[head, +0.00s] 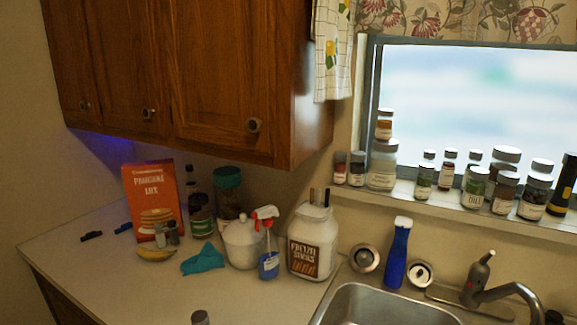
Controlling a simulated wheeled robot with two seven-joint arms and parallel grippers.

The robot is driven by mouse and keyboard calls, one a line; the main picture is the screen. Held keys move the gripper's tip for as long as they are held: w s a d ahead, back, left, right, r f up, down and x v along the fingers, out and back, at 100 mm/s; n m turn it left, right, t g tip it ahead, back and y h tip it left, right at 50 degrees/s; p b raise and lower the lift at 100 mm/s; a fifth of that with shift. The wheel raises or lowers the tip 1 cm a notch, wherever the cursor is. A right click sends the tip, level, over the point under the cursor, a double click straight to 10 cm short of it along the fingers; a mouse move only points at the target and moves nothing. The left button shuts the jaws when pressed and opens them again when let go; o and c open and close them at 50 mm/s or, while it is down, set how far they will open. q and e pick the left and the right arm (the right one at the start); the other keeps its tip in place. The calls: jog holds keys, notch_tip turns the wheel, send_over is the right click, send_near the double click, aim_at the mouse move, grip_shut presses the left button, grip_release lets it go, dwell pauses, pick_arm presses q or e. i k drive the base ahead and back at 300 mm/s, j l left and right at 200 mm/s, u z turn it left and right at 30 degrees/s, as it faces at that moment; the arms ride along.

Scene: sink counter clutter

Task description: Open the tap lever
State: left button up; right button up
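The tap (470,292) stands on a metal base plate behind the sink (385,308), at the lower right of the head view. Its grey lever (486,258) sits on top of the tap body and tilts up to the right. A small red mark shows on the tap body. The curved spout (516,288) bends to the right and down, and its end is near the bottom edge of the view. No water is visible. Neither of my grippers shows in the head view.
A large white jar (313,245) stands on the counter further left. Several small jars line the windowsill (450,205) above. The front middle counter (130,295) is mostly clear.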

aim_at(483, 261)
jog(key=z, duration=1.35)
jog(key=l+u, duration=0.3)
jog(key=u, duration=0.15)
jog(key=l+u, duration=0.3)
jog(key=u, duration=0.2)
jog(key=k+l+u, duration=0.1)
jog(key=l+u, duration=0.15)
jog(key=u, duration=0.2)
